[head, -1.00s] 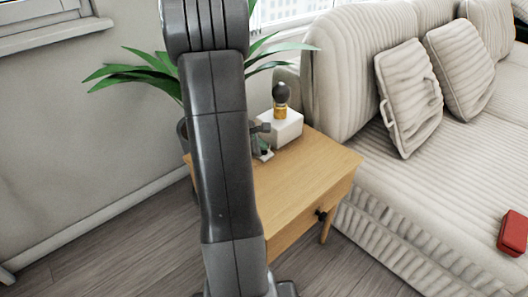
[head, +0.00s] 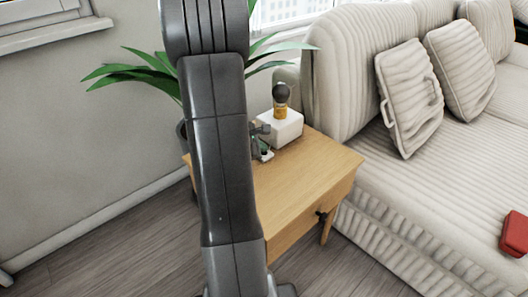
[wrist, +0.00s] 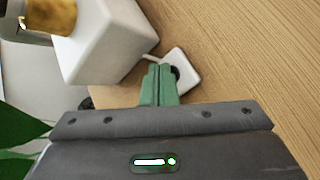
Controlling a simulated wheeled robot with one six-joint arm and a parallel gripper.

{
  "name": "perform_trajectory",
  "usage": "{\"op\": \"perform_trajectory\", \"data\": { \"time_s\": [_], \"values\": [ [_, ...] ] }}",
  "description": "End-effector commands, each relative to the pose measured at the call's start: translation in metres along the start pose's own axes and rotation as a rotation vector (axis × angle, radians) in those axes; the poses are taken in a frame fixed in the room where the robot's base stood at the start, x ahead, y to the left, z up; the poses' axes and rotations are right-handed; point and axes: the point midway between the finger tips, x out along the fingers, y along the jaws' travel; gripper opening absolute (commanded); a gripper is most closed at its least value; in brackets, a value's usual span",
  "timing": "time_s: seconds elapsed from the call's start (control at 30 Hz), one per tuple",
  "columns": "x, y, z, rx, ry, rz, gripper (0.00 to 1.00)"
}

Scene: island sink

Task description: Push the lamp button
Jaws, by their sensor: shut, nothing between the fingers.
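The lamp (head: 284,130) is a white cube base with a gold socket and a dark bulb, standing at the back of the wooden side table. Its base also shows at the upper left of the wrist view (wrist: 100,45). A small white square switch with a dark round button (wrist: 185,72) lies on the table, with a cord running toward the lamp. My gripper's green fingers (wrist: 160,82) are shut and empty, their tips right beside the dark button and partly covering the switch. I cannot tell whether they touch it. In the head view my arm partly hides the gripper (head: 260,146).
The wooden side table (head: 310,175) has a drawer with a dark knob and a clear front top. A potted plant (head: 130,75) stands behind my arm. A beige sofa (head: 350,60) with cushions stands close on the right, with a red object (head: 515,233) on its seat.

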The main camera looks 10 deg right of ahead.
Motion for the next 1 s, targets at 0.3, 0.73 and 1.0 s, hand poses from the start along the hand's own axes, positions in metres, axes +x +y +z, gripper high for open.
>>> {"op": "perform_trajectory", "data": {
  "time_s": [0.3, 0.73, 1.0],
  "values": [
    [-0.007, 0.005, 0.005, 0.001, 0.000, 0.000, 0.00],
    [-0.012, 0.009, 0.009, 0.000, 0.000, 0.000, 0.00],
    [-0.022, 0.016, 0.016, 0.002, 0.000, 0.001, 0.00]
  ]
}}
